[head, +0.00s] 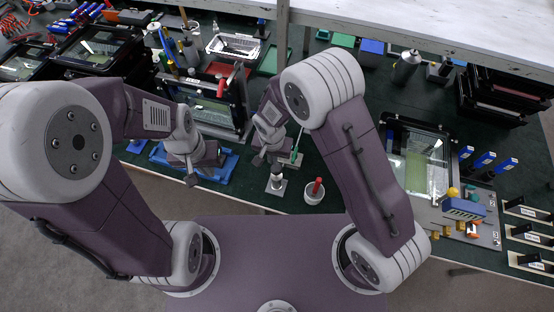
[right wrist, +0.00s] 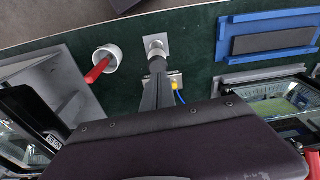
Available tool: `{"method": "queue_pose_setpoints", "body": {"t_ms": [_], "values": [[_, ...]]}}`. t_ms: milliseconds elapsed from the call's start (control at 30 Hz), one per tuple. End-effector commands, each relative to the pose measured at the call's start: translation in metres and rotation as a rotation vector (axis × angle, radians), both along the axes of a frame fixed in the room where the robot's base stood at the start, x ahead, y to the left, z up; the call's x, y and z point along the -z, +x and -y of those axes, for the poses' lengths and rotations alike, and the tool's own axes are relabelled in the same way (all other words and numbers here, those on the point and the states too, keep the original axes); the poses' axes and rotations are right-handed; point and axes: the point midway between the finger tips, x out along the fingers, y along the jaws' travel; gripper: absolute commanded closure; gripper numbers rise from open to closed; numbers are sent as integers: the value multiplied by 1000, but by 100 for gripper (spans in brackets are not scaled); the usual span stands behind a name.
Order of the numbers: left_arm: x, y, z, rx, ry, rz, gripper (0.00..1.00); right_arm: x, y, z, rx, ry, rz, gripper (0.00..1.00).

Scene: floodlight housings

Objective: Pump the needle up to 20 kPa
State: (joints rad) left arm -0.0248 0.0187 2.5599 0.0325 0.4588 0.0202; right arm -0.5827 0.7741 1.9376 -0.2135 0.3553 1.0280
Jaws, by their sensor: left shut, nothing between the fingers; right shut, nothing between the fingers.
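A grey square plate with a short upright post (head: 275,183) stands near the table's front edge; it also shows in the right wrist view (right wrist: 157,42). Beside it is a small green and grey fixture (head: 292,159), partly hidden, with a yellow part and blue line in the right wrist view (right wrist: 175,84). I cannot tell which is the pump, and no needle or pressure reading is legible. My right gripper (head: 257,162) is shut and empty, its fingers (right wrist: 158,68) close to the post; contact is unclear. My left gripper (head: 191,182) is shut and empty above a blue tray (head: 228,170).
A white cup (head: 313,197) holding a red-handled tool (head: 317,184) stands right of the post. Floodlight housings (head: 417,165) lie at both sides. A grey board (head: 458,228) with small parts is at right. A metal upright (head: 282,45) stands behind my right arm.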

Motion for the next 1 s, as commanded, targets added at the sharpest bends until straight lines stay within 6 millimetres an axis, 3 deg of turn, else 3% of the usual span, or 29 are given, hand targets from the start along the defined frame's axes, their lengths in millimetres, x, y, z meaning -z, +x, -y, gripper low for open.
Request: {"method": "queue_pose_setpoints", "body": {"t_ms": [67, 567, 1000], "values": [[-11, 0, 0, 0, 0, 0, 100, -6, -2, 5, 9, -9, -14, 100], [-6, 0, 0, 0, 0, -1, 100, 0, -1, 6, 13, -9, -13, 100], [32, 0, 0, 0, 0, 0, 100, 54, 4, 8, 14, -8, -14, 100]]}}
